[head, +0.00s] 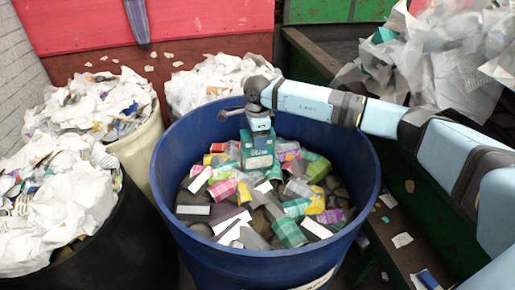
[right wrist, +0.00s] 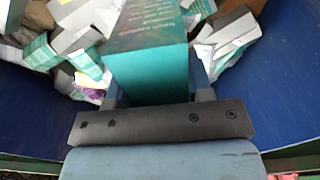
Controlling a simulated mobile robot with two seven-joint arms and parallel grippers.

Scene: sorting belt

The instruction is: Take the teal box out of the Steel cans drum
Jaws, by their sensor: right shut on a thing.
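The blue drum (head: 171,220) stands in the middle of the head view, filled with mixed cans and small boxes. The teal box (head: 258,158) is upright at the back part of the drum, over the other items. My right gripper (head: 259,132) reaches in from the right and is shut on the top of the teal box. In the right wrist view the teal box (right wrist: 150,65) sits between the fingers, with the drum's blue wall (right wrist: 283,75) on both sides. I cannot tell whether the box still touches the items below. My left gripper is not in view.
Bins heaped with white crumpled paper (head: 65,190) stand left of and behind the drum. A belt frame with dark green sides (head: 430,215) and clear plastic sheets (head: 430,60) lies to the right. A red wall panel (head: 80,25) is at the back.

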